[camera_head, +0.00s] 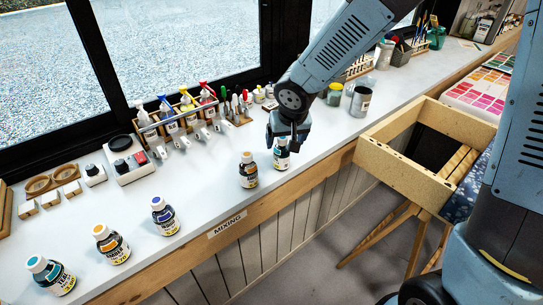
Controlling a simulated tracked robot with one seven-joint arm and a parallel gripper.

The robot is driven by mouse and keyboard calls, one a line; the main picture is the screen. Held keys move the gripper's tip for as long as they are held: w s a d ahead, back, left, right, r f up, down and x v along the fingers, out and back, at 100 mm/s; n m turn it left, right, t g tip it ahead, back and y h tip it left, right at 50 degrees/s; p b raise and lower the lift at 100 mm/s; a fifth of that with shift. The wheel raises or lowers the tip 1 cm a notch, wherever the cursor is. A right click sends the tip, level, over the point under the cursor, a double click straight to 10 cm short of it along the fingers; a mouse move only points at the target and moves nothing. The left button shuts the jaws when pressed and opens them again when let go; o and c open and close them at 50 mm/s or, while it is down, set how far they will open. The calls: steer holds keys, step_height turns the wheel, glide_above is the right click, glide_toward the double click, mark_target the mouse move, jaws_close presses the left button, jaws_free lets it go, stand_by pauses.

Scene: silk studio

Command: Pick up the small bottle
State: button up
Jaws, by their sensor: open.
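Several small dark bottles with pale labels stand on the white counter (205,210). One with a teal cap (281,158) stands right under my gripper (286,142). My gripper points down at it with its fingers open; they partly cover its cap, and I cannot tell whether they touch it. A bottle with an orange cap (248,174) stands just left of it. Further left and nearer are bottles with a blue cap (165,220), an orange cap (113,248) and a teal cap (55,279). All are upright.
A rack of dropper bottles (182,118) stands behind by the window. A scale (130,165), jars (360,101) and wooden rings (52,180) are also on the counter. A "MIXING" label (227,224) marks the front edge. A wooden open box frame (400,165) stands to the right.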

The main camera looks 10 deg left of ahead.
mark_target(283, 146)
steer(key=shift+s+x, duration=0.2)
steer(key=shift+x, duration=2.65)
steer(key=shift+a, duration=0.1)
steer(key=c, duration=1.2)
